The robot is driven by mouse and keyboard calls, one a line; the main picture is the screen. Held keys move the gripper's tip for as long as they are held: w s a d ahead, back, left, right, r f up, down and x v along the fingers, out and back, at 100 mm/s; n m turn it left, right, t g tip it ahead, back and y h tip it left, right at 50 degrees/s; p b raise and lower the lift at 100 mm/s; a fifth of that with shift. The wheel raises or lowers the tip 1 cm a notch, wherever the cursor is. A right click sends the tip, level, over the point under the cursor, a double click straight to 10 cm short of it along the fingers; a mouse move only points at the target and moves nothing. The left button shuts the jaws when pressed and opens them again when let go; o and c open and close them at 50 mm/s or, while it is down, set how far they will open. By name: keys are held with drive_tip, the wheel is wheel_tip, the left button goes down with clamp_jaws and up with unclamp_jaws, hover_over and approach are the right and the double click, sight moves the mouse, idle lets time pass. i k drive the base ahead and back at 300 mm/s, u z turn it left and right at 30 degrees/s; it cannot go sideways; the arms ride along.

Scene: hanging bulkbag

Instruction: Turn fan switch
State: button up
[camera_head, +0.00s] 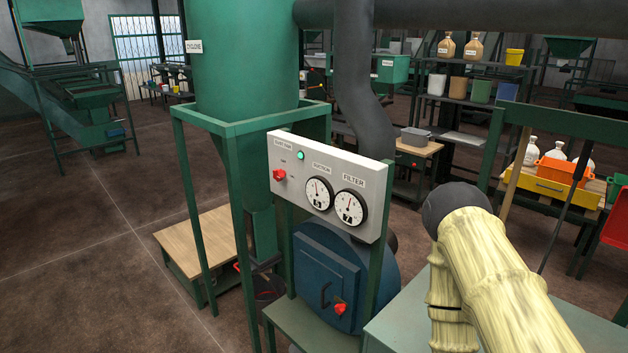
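A pale grey control panel (330,160) stands in the middle of the head view, on green posts. A red rotary switch (279,175) is at its left end, below a small label. A lit green lamp (300,155) is to its upper right. The knob's exact setting is too small to tell. A second red knob (340,309) is low on the blue round housing (325,275) under the panel. No label reading "fan" is legible on either. My gripper does not show in this view, and nothing is seen touching either red knob.
Two dial gauges (318,193) fill the panel's right part. A green cyclone (243,60) in a green frame stands behind left, with a wooden-topped platform (205,240) beside it. Shelves with containers stand behind right. The brown floor (90,270) at left is open.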

sight(277, 175)
drive_tip(key=k, duration=1.2)
drive_tip(key=u, duration=0.65)
drive_tip(key=i, duration=0.4)
drive_tip(key=u, duration=0.6)
drive_tip(key=i, duration=1.35)
drive_tip(key=z, duration=0.5)
